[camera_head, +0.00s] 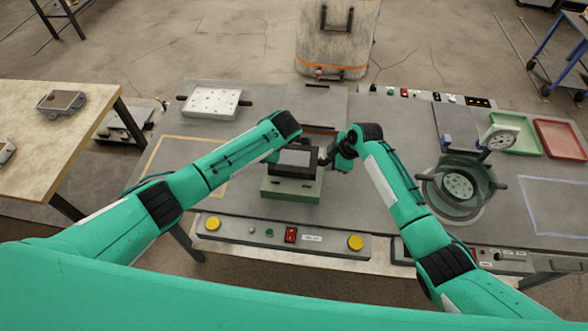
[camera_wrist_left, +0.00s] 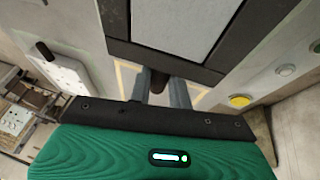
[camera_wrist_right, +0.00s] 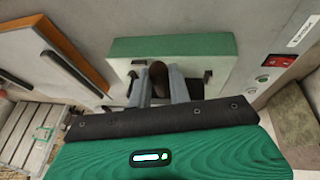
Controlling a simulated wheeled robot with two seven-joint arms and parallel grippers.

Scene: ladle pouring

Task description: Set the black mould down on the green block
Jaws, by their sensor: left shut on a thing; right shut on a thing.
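The black mould (camera_head: 296,158), a dark frame around a grey face, is between my two grippers in the head view, over the back part of the green block (camera_head: 291,190). I cannot tell whether it touches the block. My left gripper (camera_head: 272,156) is shut on the mould's left handle; the left wrist view shows the dark handle between its fingers (camera_wrist_left: 168,92) and the mould's frame (camera_wrist_left: 170,55) beyond. My right gripper (camera_head: 327,159) is shut on the right handle, which shows between its fingers (camera_wrist_right: 158,90). The green block (camera_wrist_right: 175,45) also shows in the right wrist view.
A control strip with yellow buttons (camera_head: 355,242) runs along the front edge. A round dark pot (camera_head: 458,187) stands at right, near green (camera_head: 515,134) and red (camera_head: 560,138) trays. A white perforated plate (camera_head: 211,103) lies at back left. The yellow-outlined area (camera_head: 165,165) looks clear.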

